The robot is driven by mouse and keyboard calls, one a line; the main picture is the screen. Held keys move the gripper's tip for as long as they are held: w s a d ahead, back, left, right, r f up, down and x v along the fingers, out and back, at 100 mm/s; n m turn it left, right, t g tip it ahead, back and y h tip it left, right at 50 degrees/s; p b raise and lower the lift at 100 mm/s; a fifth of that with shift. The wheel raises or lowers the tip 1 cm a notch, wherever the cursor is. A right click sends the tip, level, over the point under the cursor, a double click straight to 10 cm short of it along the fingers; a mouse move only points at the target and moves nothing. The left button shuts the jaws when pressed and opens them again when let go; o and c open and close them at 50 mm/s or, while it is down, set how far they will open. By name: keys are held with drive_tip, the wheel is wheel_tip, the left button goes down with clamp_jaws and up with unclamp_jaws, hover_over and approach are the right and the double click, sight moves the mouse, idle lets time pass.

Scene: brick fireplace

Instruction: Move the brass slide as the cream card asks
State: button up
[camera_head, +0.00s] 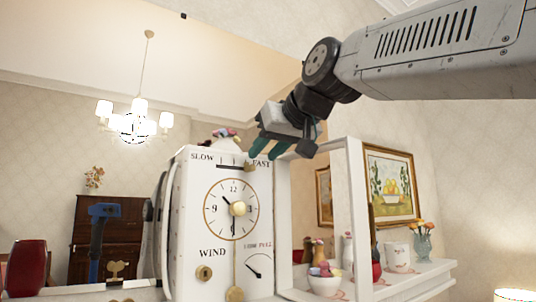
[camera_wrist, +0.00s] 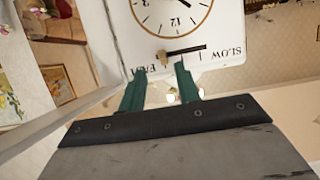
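The white clock (camera_head: 195,225) stands in the middle of the head view. Near its top is a dark slot between the words SLOW on the left and FAST on the right. The brass slide (camera_head: 249,166) sits at the FAST end of the slot. The wrist view shows the clock upside down, with the slide (camera_wrist: 163,58) at the FAST end. My gripper (camera_head: 266,151) is at the clock's upper right, by the word FAST. In the wrist view its teal fingers (camera_wrist: 160,68) are apart with nothing gripped, their tips near the slide. I see no cream card.
A white upright frame (camera_head: 352,210) stands right of the clock.

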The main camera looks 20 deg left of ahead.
drive_tip(key=shift+v, duration=2.3)
drive_tip(key=shift+d, duration=0.1)
